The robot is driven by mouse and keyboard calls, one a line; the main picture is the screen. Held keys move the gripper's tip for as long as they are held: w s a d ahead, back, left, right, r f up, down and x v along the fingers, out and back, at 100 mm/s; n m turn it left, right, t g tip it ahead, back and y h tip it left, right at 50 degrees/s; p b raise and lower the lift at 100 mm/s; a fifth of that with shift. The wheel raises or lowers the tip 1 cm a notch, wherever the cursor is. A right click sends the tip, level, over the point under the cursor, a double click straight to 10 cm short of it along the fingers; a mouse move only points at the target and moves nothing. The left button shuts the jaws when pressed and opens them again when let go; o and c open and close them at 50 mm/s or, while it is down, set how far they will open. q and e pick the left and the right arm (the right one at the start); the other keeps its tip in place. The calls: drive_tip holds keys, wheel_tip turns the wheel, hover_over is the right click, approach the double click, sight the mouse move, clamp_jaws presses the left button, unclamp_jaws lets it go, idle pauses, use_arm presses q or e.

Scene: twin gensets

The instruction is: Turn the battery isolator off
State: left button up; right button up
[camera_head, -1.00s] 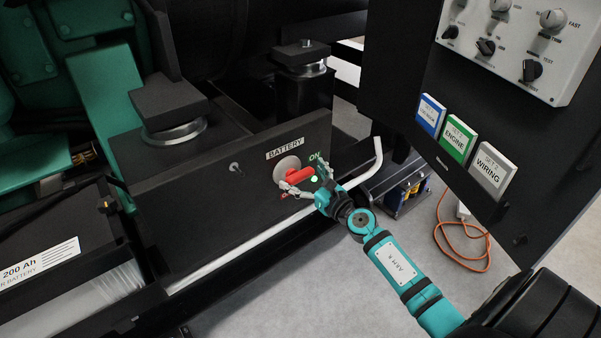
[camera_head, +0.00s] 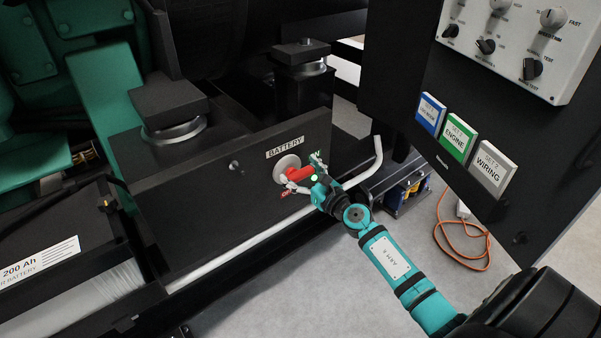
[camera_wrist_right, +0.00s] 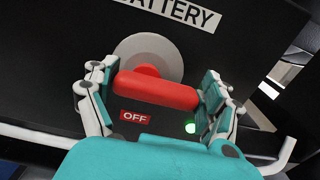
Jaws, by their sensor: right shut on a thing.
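The battery isolator has a red handle (camera_head: 300,174) on a pale round disc (camera_head: 284,163), set in a dark panel below the BATTERY label (camera_head: 285,147). My right gripper (camera_head: 304,175) is at the handle, one finger on each side. In the right wrist view the red handle (camera_wrist_right: 158,91) lies slightly tilted between the fingers of my right gripper (camera_wrist_right: 155,97), which is shut on it. A red OFF label (camera_wrist_right: 134,117) shows just below the handle. The green ON label is partly hidden by a finger in the head view. My left gripper is not in view.
A white bent rail (camera_head: 262,238) runs below the panel, close under my right wrist. A control panel (camera_head: 528,48) with knobs and a blue, a green and a grey tag stands at right. An orange cable (camera_head: 440,232) lies on the floor. A battery (camera_head: 50,260) is at lower left.

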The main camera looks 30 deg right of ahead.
drive_tip(key=shift+m, duration=0.6)
drive_tip(key=shift+d+f+m+p, duration=0.15)
drive_tip(key=shift+m+p, duration=0.15)
drive_tip(key=shift+m, duration=0.5)
drive_tip(key=m, duration=0.3)
drive_tip(key=shift+f+p, duration=0.25)
drive_tip(key=shift+p, duration=0.05)
drive_tip(key=shift+f+m, duration=0.1)
drive_tip(key=shift+m, duration=1.1)
drive_tip(key=m, duration=0.1)
drive_tip(key=m+p, duration=0.1)
drive_tip(key=shift+f+m, duration=0.2)
drive_tip(key=shift+m, duration=0.1)
drive_tip(key=m, duration=0.1)
drive_tip(key=m+p, duration=0.1)
drive_tip(key=m, duration=0.3)
drive_tip(key=shift+a+f+p, duration=0.25)
drive_tip(key=shift+f+p, duration=0.05)
use_arm(q)
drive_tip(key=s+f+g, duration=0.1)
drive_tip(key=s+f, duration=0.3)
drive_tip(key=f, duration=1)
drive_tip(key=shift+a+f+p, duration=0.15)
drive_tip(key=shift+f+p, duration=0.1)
drive_tip(key=shift+p, duration=0.1)
use_arm(e)
drive_tip(key=shift+a+f+m, duration=0.1)
drive_tip(key=shift+f+m, duration=0.1)
drive_tip(key=shift+m, duration=1)
